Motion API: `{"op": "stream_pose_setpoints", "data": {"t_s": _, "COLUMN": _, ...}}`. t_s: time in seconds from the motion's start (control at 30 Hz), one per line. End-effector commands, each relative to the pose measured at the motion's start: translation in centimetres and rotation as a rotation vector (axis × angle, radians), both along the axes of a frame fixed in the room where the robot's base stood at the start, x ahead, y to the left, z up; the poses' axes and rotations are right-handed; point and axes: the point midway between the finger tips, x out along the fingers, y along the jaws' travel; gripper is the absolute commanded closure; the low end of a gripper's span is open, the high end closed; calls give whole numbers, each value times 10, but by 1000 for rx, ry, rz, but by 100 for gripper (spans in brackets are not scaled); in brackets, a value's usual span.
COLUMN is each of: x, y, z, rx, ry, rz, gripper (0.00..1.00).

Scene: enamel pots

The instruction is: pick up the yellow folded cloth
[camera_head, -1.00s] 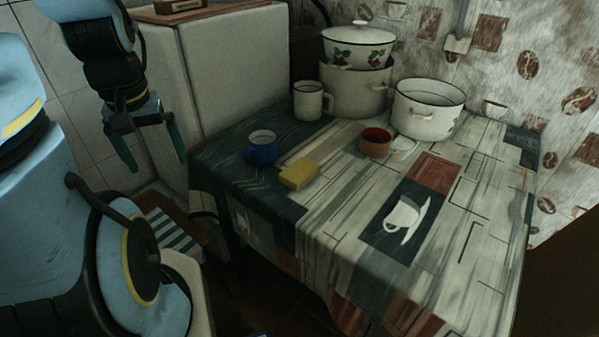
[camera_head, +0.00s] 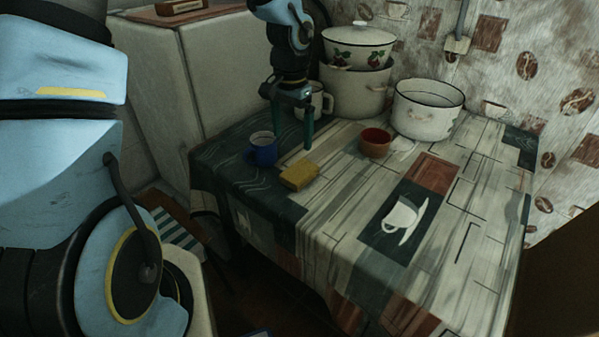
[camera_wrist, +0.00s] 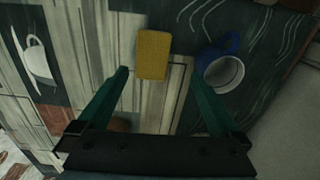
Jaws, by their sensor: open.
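The yellow folded cloth (camera_head: 300,176) lies flat on the table near its left front side. In the wrist view the cloth (camera_wrist: 153,55) is beyond the fingertips, between their lines and nearer the left one. My gripper (camera_head: 294,146) points down above the table, behind the cloth in the head view. In the wrist view my gripper (camera_wrist: 160,82) has its two green fingers wide apart with nothing between them. The cloth is not touched.
A blue mug (camera_head: 263,148) stands close to the left of the cloth. A brown bowl (camera_head: 375,143) stands to the right. Behind are a white mug (camera_head: 318,104), a large pot (camera_head: 357,92) and a white pot (camera_head: 427,108). The front right of the patterned table (camera_head: 450,235) is clear.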

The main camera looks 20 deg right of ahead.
Motion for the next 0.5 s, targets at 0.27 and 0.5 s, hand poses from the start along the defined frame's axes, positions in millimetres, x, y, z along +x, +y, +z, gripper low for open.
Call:
{"op": "stream_pose_setpoints", "data": {"t_s": 0.27, "x": -4, "y": -13, "z": -33, "rx": 1, "ry": 8, "rz": -36, "gripper": 0}}
{"op": "stream_pose_setpoints", "data": {"t_s": 0.5, "x": -4, "y": -14, "z": -57, "rx": -2, "ry": 5, "rz": -33, "gripper": 0}}
